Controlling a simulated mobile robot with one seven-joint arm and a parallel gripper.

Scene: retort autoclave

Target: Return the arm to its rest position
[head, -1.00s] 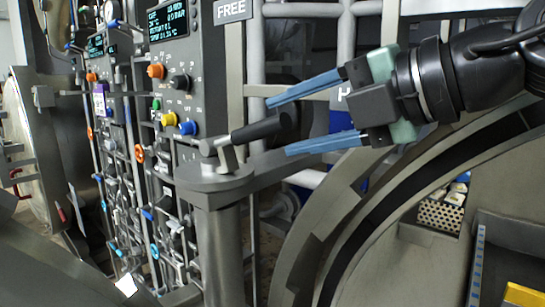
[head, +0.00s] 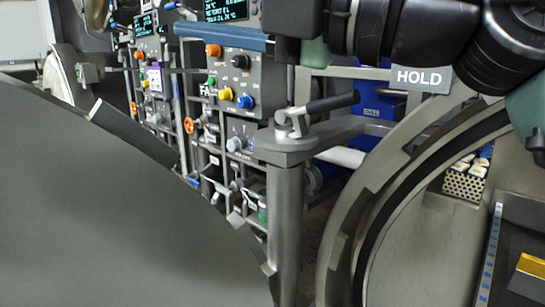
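My gripper (head: 222,38) is at the top of the head view, in front of the control panel. One long blue finger shows, pointing left; the second finger cannot be made out, so I cannot tell whether it is open or shut. Nothing is seen held in it. My dark arm bends across the upper right, close to the camera. A lever with a black handle (head: 333,103) stands on a grey post (head: 286,225). The handle points right, below and left of the HOLD sign (head: 422,78), and my gripper is above it, apart.
The control panel (head: 222,75) with coloured knobs and screens stands behind my gripper. A large smooth grey surface (head: 90,210) fills the lower left. The round rim (head: 385,225) of the vessel curves at right, with a perforated basket (head: 463,186) inside.

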